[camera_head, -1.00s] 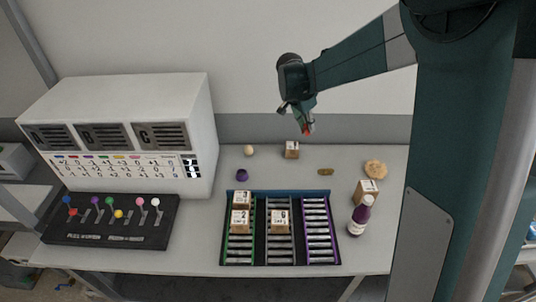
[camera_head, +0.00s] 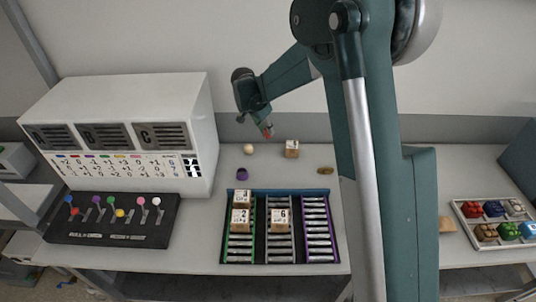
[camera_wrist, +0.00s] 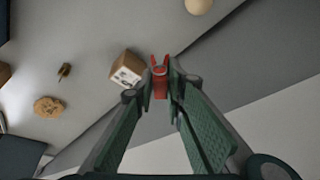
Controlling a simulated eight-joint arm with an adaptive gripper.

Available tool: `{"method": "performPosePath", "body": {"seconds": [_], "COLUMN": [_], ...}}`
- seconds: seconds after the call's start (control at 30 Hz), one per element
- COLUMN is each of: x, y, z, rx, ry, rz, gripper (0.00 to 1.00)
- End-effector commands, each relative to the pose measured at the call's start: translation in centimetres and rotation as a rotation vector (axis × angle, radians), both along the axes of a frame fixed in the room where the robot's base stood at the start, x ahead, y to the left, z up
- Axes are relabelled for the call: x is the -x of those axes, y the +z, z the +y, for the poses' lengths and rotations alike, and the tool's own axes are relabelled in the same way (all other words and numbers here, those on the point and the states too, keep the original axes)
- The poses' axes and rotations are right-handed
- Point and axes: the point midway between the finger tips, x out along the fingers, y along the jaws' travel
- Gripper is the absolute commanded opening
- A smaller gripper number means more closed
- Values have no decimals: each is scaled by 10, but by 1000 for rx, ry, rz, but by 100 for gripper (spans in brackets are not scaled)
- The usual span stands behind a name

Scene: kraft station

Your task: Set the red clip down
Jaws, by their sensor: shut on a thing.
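The red clip (camera_wrist: 160,80) is between the fingertips of my gripper (camera_wrist: 160,90) in the wrist view. My gripper is shut on it and holds it in the air above the back of the table. In the head view my gripper (camera_head: 267,132) is small, with a bit of red at its tip. It is between the pale round ball (camera_head: 248,149) and the cardboard box (camera_head: 292,149) in the picture. The box also shows in the wrist view (camera_wrist: 127,68), left of the clip, with a printed label.
A rack with green, grey and purple lanes (camera_head: 280,192) holds several numbered boxes. A purple cup (camera_head: 242,174) stands behind it. The white machine (camera_head: 130,115) and lever panel (camera_head: 110,240) are at left, a tray of coloured items (camera_head: 465,236) at right. Bare table lies around the cup.

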Motion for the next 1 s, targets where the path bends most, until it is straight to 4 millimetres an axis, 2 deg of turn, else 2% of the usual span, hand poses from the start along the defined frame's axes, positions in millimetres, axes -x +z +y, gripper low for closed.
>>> {"method": "performPosePath", "body": {"seconds": [0.47, 1.0], "x": [0, 0], "y": [-5, -63], "z": [0, 0], "rx": [0, 0], "ry": [0, 0], "rz": [0, 0], "gripper": [6, 6]}}
